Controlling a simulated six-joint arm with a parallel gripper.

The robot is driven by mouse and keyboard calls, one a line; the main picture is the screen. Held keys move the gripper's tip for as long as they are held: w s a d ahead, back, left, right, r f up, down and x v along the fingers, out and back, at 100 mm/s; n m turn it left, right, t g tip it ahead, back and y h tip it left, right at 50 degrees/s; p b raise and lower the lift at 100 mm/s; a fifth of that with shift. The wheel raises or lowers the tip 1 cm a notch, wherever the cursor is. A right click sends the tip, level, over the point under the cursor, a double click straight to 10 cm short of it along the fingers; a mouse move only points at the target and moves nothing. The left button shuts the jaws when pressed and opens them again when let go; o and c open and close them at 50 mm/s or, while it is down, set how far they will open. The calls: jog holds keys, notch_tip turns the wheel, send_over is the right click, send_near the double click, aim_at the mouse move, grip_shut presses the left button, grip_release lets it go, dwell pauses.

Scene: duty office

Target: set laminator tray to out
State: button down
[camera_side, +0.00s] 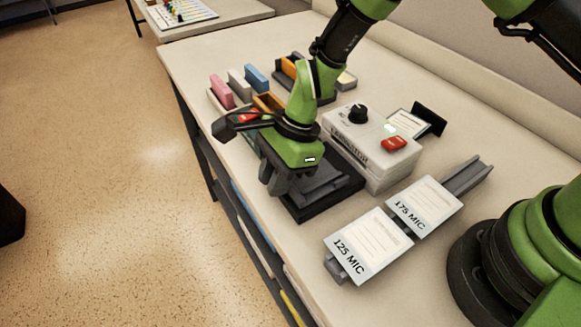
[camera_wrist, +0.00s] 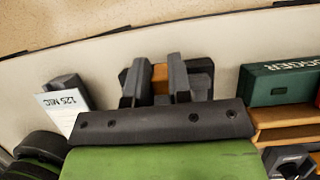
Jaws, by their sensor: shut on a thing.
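The laminator (camera_side: 347,148) is a white box with a black knob (camera_side: 357,112), a lit green spot and a red switch (camera_side: 394,143) on top. Its dark tray (camera_side: 330,196) lies flat on the table, extending from the laminator toward the table's front edge. My gripper (camera_side: 286,190) is low at the tray's front end, fingers pointing down. In the wrist view its two dark fingers (camera_wrist: 158,78) stand close around an orange-brown piece (camera_wrist: 160,76), with dark tray edges beside them. The fingers hide most of what they hold.
Pink, grey and blue blocks (camera_side: 256,77) stand behind my arm. A green box (camera_wrist: 282,82) lies right in the wrist view. The table's front edge is close.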

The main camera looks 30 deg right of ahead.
jog(key=shift+a, duration=0.45)
jog(key=c, duration=1)
grip_release()
jog(key=shift+c, duration=0.2)
jog(key=shift+d+r, duration=0.1)
jog(key=v, duration=0.9)
jog(key=shift+d+r, duration=0.15)
jog(key=shift+r, duration=0.25)
